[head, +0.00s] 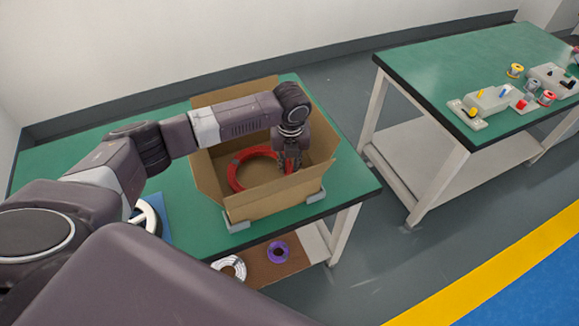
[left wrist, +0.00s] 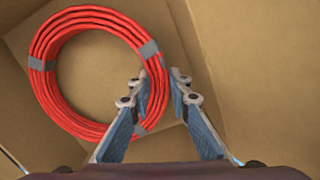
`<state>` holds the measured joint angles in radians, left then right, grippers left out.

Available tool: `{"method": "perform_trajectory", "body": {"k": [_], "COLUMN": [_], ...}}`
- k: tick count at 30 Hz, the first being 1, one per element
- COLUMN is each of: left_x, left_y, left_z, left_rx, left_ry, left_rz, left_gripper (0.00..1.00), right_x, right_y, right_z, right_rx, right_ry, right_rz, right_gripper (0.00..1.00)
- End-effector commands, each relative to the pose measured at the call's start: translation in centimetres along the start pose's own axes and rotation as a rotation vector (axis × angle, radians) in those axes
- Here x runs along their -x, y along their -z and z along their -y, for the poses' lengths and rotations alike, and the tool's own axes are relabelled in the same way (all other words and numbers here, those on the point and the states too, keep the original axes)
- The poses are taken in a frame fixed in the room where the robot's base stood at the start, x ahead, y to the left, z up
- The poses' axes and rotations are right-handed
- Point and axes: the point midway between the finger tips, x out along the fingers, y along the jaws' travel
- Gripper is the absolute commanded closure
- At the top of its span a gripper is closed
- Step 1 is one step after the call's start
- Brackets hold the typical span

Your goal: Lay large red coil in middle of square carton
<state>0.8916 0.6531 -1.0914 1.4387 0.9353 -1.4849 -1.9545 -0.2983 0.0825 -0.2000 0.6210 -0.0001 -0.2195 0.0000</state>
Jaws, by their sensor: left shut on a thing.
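The large red coil (head: 234,173) is inside the open square carton (head: 270,205), which stands on the green table. In the left wrist view the coil (left wrist: 45,87) is a thick ring of red cable with grey bands of tape. My left gripper (head: 292,165) reaches down into the carton. Its two fingers (left wrist: 157,88) are shut on the right side of the coil's ring. The carton's cardboard walls and floor (left wrist: 230,25) surround the coil. I cannot tell whether the coil touches the floor. My right gripper is not in view.
Grey corner brackets (head: 236,222) sit at the carton's base on the green table (head: 60,165). A white coil (head: 231,267) and a purple coil (head: 278,251) lie on the shelf below. A second green table (head: 450,65) with fixtures and small spools stands at the right.

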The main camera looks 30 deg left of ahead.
Motion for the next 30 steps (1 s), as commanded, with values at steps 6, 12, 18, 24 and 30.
{"method": "perform_trajectory", "body": {"k": [6,12,18,24,30], "left_x": [-1.3,-1.3,-1.4,-1.4,-0.3], "left_y": [0.1,0.1,0.1,0.1,0.0], "left_z": [0.1,0.0,0.0,0.0,0.1], "left_rx": [0.0,0.0,0.0,0.0,0.0], "left_ry": [0.001,0.001,0.001,0.001,0.003], "left_rz": [0.002,0.002,0.001,0.001,0.003], "left_gripper": [1.0,1.0,0.65,0.65,0.65], "right_x": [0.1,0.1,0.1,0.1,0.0], "right_y": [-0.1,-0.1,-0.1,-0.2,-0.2], "right_z": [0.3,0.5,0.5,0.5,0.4], "right_rx": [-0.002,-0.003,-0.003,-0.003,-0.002], "right_ry": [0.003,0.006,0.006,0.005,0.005], "right_rz": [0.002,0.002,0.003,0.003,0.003], "right_gripper": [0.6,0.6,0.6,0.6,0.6]}}
